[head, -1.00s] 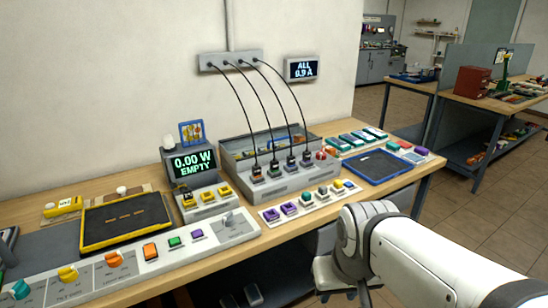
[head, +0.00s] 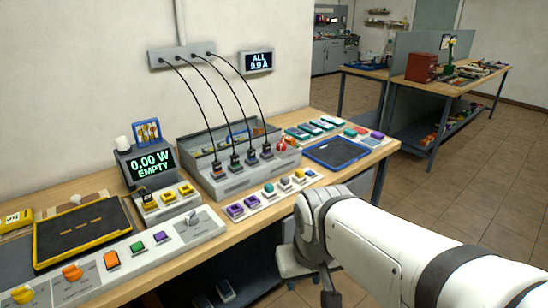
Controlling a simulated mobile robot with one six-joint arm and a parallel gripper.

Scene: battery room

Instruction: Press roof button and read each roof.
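No label reading "roof" is legible on any button. A grey control panel (head: 126,268) at the front left has an orange button (head: 112,260), a green button (head: 138,247), a purple button (head: 160,237) and several knobs. A screen (head: 151,164) reads "0.00 W EMPTY". A wall display (head: 257,62) reads "ALL" above a current in A; its digits are too small to be sure of. My white arm reaches in from the lower right, in front of the bench. My gripper's fingers cannot be made out, and nothing held is visible.
A grey box (head: 240,182) holds several plugs on black cables from a wall strip (head: 180,56). A strip of coloured blocks (head: 268,193), a blue-rimmed tray (head: 342,166) and a yellow-rimmed tray (head: 35,253) lie on the wooden bench. Tiled floor (head: 450,200) is open at right.

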